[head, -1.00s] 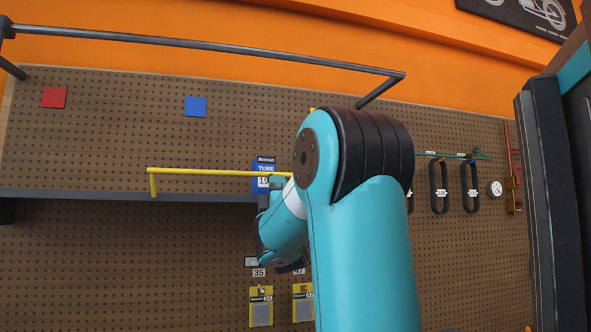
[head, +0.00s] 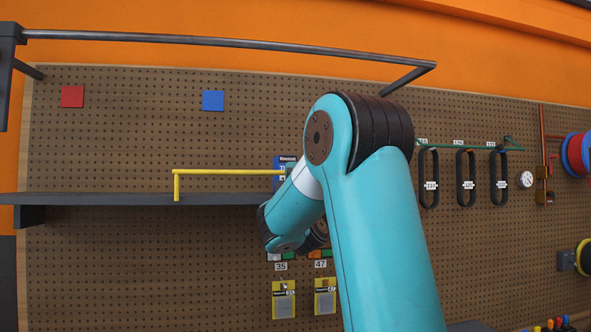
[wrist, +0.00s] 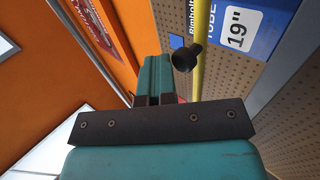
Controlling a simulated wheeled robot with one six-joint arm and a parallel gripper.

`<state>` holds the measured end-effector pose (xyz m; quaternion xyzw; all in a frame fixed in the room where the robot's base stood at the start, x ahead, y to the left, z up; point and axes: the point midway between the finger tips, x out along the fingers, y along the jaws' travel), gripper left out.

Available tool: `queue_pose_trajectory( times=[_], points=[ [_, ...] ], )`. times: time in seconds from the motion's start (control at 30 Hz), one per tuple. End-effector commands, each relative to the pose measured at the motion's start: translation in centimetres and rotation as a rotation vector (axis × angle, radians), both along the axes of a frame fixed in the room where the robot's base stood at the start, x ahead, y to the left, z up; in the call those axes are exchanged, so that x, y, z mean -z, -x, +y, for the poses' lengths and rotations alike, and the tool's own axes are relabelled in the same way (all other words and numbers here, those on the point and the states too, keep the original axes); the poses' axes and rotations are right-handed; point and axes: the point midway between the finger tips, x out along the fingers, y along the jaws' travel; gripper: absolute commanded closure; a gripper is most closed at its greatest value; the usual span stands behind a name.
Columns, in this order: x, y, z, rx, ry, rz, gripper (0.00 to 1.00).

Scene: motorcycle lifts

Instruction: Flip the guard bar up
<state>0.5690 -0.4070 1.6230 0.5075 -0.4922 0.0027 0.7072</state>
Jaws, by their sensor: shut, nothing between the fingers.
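The yellow guard bar (head: 230,171) runs level along the front of the grey shelf, with a short bent end pointing down at its left. Its right part is hidden behind my arm. In the wrist view the yellow bar (wrist: 199,65) runs up the picture just right of my gripper (wrist: 153,70). My gripper's teal fingers are together with nothing between them. They look close beside the bar, but I cannot tell whether they touch it. A dark round knob (wrist: 186,58) shows between the fingers and the bar. In the head view my gripper is hidden behind my arm.
A blue tube box (wrist: 238,30) stands behind the bar. The grey shelf (head: 100,198) crosses the pegboard. A dark metal rail (head: 230,42) juts out above it. Hanging packets (head: 284,300) are below. Black belts (head: 429,178) hang to the right.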

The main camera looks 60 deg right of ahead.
Motion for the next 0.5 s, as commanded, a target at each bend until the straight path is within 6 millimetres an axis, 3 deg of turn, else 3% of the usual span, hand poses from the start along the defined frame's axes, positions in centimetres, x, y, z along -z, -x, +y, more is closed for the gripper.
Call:
queue_pose_trajectory(
  times=[0.5],
  points=[
    [-0.47,-0.12,-0.31,0.004,0.003,-0.003,1.00]
  ],
)
